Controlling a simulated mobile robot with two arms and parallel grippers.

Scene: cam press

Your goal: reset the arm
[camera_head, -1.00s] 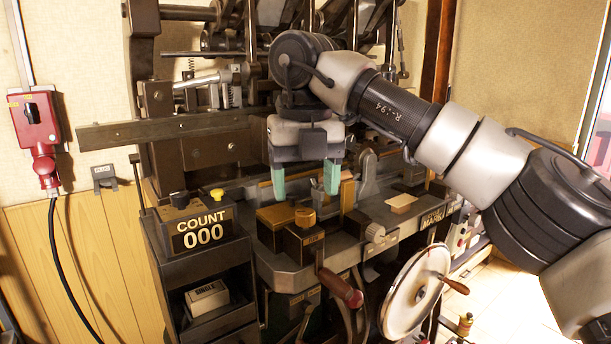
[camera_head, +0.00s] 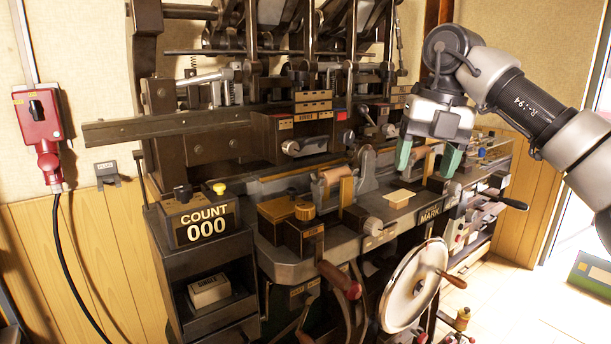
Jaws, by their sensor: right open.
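My right arm comes in from the right. Its gripper (camera_head: 428,160) points down with its two green fingertips apart, open and with nothing between them. It hangs in front of the right part of the cam press (camera_head: 215,140), over the bench behind the MARK plate (camera_head: 430,214). Whether the fingertips touch anything there I cannot tell; they look clear of it. My left gripper is not in view.
A counter box (camera_head: 205,226) reading 000 stands at the left. A handwheel (camera_head: 412,285) with a wooden handle and a red-knobbed lever (camera_head: 340,279) stick out in front. A red switch box (camera_head: 40,118) hangs on the left wall.

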